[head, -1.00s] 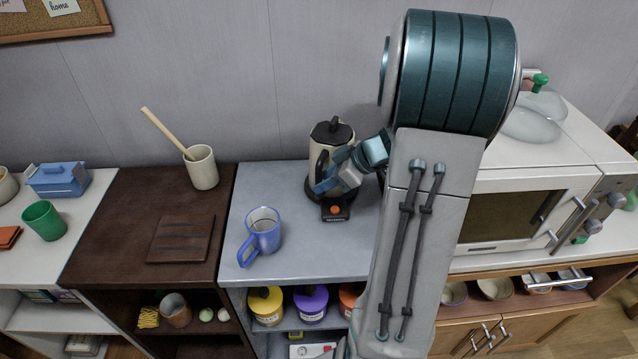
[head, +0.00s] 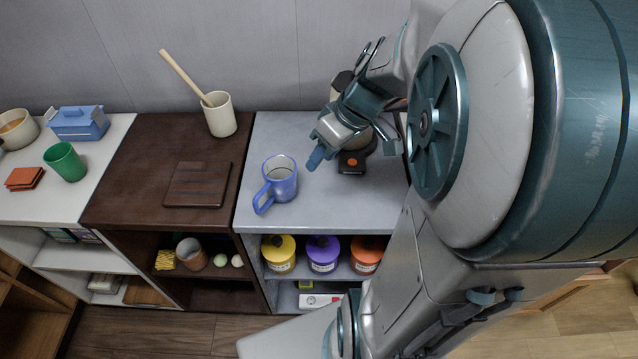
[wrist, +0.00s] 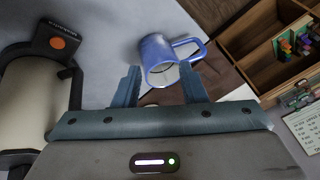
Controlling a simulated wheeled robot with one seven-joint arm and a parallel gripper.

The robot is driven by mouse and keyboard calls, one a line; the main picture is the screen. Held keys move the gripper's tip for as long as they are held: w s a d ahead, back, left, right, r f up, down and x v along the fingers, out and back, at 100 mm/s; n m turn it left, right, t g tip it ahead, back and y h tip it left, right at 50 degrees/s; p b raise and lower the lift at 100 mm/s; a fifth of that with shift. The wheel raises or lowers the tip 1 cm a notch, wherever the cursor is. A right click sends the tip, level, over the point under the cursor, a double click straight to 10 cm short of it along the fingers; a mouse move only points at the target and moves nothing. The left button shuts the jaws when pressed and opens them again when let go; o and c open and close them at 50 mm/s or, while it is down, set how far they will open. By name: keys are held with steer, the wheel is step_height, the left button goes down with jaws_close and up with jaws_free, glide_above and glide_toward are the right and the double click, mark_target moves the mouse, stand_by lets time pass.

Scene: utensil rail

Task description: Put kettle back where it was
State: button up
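The kettle, cream with a black lid and handle, stands upright on the grey counter in the head view (head: 343,82), mostly hidden behind my arm. In the wrist view its cream body (wrist: 25,108) and black handle lie left of my gripper. A black base part with an orange button (head: 352,163) shows at its foot. My gripper (wrist: 160,68) is open and empty, its two blue fingers spread, with the kettle outside them. In the head view my gripper (head: 318,155) is in front and left of the kettle, pointing towards the blue mug.
The blue mug (head: 280,178) stands on the grey counter, beyond my fingers in the wrist view. The brown counter holds a dark board (head: 198,184) and a cream crock (head: 220,114) with a wooden stick. Lidded jars (head: 323,253) sit on the shelf below.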

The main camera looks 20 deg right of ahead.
steer(key=s+a+r+m+h, duration=0.1)
steer(key=s+a+m+h, duration=0.3)
steer(key=s, duration=0.4)
steer(key=shift+a+m+t, duration=0.2)
steer(key=shift+m+t, duration=0.1)
steer(key=shift+m, duration=0.2)
steer(key=shift+w, duration=0.1)
